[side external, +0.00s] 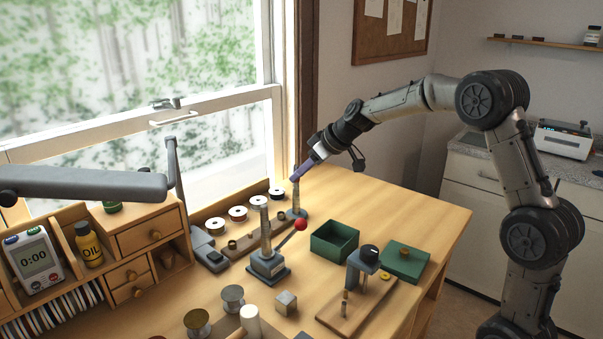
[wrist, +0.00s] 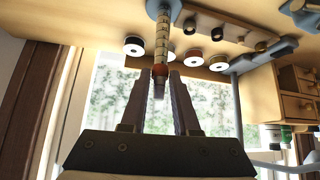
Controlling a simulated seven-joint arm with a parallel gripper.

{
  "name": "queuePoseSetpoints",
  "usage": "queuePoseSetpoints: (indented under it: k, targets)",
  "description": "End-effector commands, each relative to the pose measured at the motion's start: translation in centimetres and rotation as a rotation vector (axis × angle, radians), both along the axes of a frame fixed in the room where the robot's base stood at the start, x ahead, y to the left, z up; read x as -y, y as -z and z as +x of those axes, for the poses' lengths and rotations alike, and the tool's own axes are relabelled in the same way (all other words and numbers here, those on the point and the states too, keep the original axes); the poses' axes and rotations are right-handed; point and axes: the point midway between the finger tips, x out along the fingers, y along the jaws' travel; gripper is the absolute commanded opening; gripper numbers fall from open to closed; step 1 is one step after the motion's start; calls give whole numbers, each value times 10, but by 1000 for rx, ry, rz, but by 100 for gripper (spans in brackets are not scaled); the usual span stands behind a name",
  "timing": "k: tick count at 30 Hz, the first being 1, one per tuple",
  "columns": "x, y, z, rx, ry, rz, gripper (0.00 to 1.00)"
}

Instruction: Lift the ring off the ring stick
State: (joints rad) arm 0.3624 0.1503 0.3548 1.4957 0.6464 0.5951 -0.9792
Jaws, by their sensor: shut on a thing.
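The ring stick (side external: 297,197) stands upright on a round blue-grey base near the back edge of the bench, by the window. In the wrist view the ring stick (wrist: 165,36) is a pale banded rod narrowing to a dark tip. My gripper (side external: 297,179) is at its top, tilted, with the fingers on either side of it. A small reddish-brown band, apparently the ring (wrist: 160,70), sits between my fingertips (wrist: 160,76), still around the upper stick. My gripper is shut on it. The ring is too small to make out in the side view.
A row of spools (side external: 238,213) and a wooden strip stand left of the stick. A press with a red-knobbed lever (side external: 301,225) is in front. A green box (side external: 334,241) stands to the right. The bench's back right is clear.

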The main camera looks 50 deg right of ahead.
Motion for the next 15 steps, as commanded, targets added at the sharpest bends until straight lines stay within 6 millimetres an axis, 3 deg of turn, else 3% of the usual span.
queuePoseSetpoints:
  k: [15]
  targets:
    - [1,-29,1,12,2,-3,0]
